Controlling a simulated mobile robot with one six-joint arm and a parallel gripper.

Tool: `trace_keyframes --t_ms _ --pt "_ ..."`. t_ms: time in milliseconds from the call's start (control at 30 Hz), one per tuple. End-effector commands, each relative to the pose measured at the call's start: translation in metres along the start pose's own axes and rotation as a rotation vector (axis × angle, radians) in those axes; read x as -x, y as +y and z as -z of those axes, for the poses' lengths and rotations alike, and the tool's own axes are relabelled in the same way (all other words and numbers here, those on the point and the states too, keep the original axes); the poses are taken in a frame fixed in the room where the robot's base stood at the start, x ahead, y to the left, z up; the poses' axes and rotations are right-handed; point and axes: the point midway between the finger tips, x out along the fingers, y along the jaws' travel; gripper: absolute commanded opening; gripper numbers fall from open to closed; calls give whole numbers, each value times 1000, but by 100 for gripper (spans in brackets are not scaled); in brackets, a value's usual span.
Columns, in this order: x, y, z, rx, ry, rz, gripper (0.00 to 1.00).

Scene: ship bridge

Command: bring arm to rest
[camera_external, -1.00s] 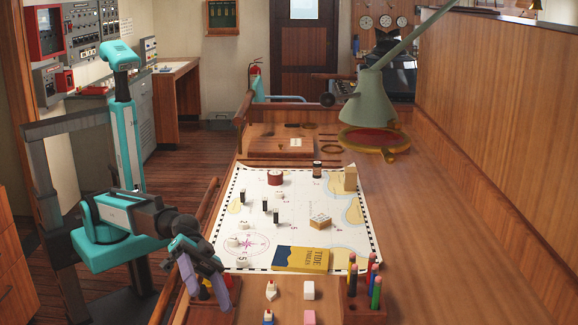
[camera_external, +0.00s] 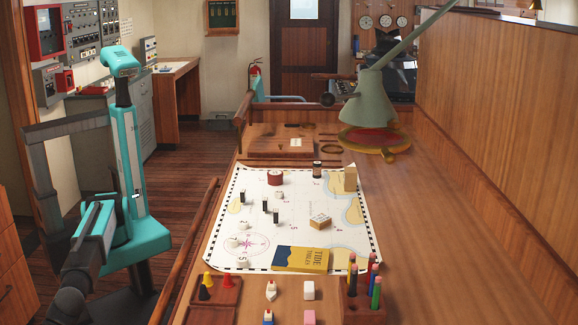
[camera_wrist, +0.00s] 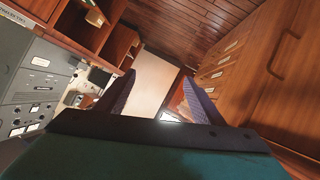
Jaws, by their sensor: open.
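My arm is folded back at the left of the external view, beside the chart table (camera_external: 450,245) and clear of it. Its end runs down out of the bottom left of that view, so the jaws are hidden there. In the wrist view my gripper (camera_wrist: 155,98) shows two purple fingers spread apart with nothing between them. It faces wooden drawers (camera_wrist: 235,70), a wooden floor and a grey equipment panel (camera_wrist: 35,85), all tilted in the picture.
A chart (camera_external: 290,215) with several small markers and a yellow tide tables book (camera_external: 301,259) lies on the table. A pencil holder (camera_external: 362,300), small pieces and a green lamp (camera_external: 375,110) also stand there. A wooden rail (camera_external: 185,255) edges the table's left side.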

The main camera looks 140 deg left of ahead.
Motion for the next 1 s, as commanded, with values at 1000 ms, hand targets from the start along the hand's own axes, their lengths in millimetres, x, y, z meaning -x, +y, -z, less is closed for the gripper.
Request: trace_keyframes --t_ms 1000 --pt "76 -155 -342 184 -631 253 62"
